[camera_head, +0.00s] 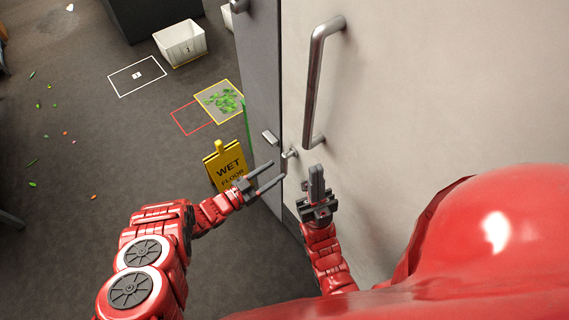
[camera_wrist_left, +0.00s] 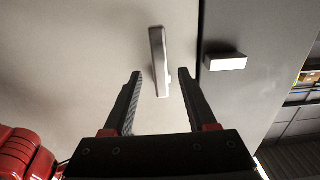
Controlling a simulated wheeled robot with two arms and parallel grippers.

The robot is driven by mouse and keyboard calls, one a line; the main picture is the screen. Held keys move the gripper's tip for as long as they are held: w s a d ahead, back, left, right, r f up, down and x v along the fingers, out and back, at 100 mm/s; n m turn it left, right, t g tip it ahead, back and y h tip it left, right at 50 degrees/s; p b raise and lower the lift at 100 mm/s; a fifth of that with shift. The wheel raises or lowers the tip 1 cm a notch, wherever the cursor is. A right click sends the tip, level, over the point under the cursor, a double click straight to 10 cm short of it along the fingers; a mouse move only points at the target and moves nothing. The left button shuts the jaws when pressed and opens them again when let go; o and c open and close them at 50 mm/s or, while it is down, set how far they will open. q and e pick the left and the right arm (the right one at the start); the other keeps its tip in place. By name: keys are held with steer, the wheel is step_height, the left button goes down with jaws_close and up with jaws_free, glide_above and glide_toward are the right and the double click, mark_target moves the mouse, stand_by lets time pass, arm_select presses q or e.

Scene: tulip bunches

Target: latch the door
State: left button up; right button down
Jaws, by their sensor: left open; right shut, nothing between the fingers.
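The pale door (camera_head: 420,90) has a small metal latch (camera_head: 289,155) near its edge, below the long handle. In the left wrist view the latch (camera_wrist_left: 159,58) is a grey bar that runs up and down. A small block-shaped catch (camera_head: 270,137) sits on the grey frame across the seam; it also shows in the left wrist view (camera_wrist_left: 225,62). My left gripper (camera_head: 277,169) is open just short of the latch, and the bar appears between its fingertips in the wrist view. Contact is not clear. My right gripper (camera_head: 316,178) is shut and empty, right of the latch.
The long bar handle (camera_head: 314,85) stands out from the door above my right gripper. A yellow wet-floor sign (camera_head: 228,165) stands behind my left gripper. A white bin (camera_head: 180,44) and a mat with green pieces (camera_head: 220,101) are farther back. Small bits litter the floor at left.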

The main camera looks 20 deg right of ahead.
mark_target(283, 166)
arm_select(q)
steer(key=x, duration=0.5)
jaws_close()
stand_by(1.4)
